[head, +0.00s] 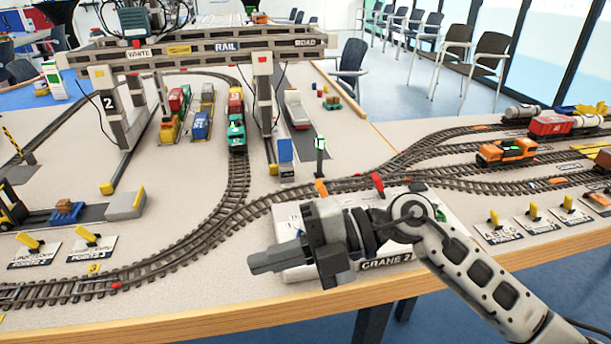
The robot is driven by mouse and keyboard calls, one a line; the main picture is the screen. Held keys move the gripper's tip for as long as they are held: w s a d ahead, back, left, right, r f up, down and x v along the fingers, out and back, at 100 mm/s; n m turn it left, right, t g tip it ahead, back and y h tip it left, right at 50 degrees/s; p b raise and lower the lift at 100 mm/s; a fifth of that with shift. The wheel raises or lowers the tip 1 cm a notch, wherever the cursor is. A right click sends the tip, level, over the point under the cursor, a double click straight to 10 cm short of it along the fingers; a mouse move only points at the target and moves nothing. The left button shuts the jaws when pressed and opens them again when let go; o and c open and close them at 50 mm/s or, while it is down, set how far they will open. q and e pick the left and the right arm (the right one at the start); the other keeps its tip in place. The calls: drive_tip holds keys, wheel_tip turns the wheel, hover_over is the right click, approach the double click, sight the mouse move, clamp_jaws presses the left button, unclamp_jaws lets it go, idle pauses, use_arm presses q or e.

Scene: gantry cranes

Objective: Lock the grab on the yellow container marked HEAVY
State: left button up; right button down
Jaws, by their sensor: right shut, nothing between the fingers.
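A white control box (385,265) labelled CRANE 2 lies near the table's front edge. My left gripper is out of view.
Curved tracks (190,245) run across the table. An orange locomotive (506,151) stands on the right. Yellow point levers (88,236) stand at left and right. A green signal post (320,155) rises behind the box. The wooden front edge (200,327) is close.

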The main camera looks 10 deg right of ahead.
drive_tip(key=w+d+f+m+t+h, duration=0.1)
drive_tip(key=d+f+m+t+h, duration=0.2)
drive_tip(key=m+t, duration=0.8)
drive_tip(key=w+d+f+m+t+h, duration=0.15)
drive_tip(key=d+m+t, duration=0.5)
drive_tip(key=m, duration=0.75)
drive_tip(key=s+d+f+m+g+h, duration=0.2)
drive_tip(key=s+f, duration=0.3)
drive_tip(key=f, duration=0.3)
drive_tip(key=s+d+f+m+g+h, duration=0.2)
drive_tip(key=s+f+m+h, duration=0.3)
drive_tip(key=f, duration=0.3)
drive_tip(key=shift+s+f+g, duration=0.2)
drive_tip(key=shift+s+g, duration=0.45)
drive_tip(key=shift+g, duration=0.2)
drive_tip(key=shift+a, duration=0.1)
